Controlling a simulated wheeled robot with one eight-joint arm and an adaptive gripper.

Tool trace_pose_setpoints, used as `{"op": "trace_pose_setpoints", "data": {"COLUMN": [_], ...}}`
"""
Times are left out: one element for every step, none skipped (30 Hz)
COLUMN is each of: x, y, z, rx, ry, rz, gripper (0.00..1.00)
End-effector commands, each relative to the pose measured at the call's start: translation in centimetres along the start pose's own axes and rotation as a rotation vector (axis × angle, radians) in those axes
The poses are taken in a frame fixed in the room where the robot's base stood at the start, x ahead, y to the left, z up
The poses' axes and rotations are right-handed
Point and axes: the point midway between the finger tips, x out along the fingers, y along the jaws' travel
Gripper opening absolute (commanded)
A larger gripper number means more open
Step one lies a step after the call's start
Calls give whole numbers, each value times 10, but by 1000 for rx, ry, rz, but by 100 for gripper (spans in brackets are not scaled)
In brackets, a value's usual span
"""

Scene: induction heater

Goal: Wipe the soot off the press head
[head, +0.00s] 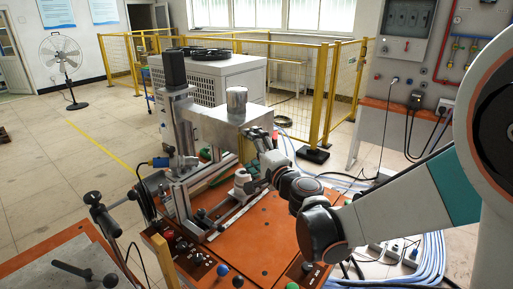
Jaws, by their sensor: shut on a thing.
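A grey metal press (178,130) with a dark cylinder on its column stands on the orange bench. Its grey block-shaped head (218,122) reaches right and carries a short metal cylinder (236,102) on top. No soot can be made out at this size. My arm comes in from the right. My gripper (258,143) is at the right end of the head, close to its lower right side. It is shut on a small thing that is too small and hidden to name. Contact between that thing and the head cannot be told.
The orange bench top (262,232) has a clear area below my arm. A white round part (243,181) stands under the head. Coloured knobs line the bench's front edge. A yellow fence (330,95), a white cabinet (222,75) and blue cables (432,262) lie around.

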Motion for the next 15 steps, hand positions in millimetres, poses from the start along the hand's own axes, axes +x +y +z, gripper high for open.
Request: {"op": "trace_pose_setpoints", "data": {"x": [0,-1,-1,-1,-1,0,0,0,0,-1,-1,-2,-3,-5,-7], "y": [0,0,0,0,0,0,0,0,0,0,0,0,0,0,0], "z": [3,4,4,4,4,4,4,4,4,3,3,2,2,1,0], "rx": [0,0,0,0,0,0,0,0,0,0,0,0,0,0,0], "ry": [-3,-3,-3,-3,-3,-3,-3,-3,-3,-2,-2,-2,-2,-1,-1], "rz": [0,0,0,0,0,0,0,0,0,0,0,0,0,0,0], "gripper": [64,64,64,64,64,64,64,64,64,64,64,64,64,64,64]}}
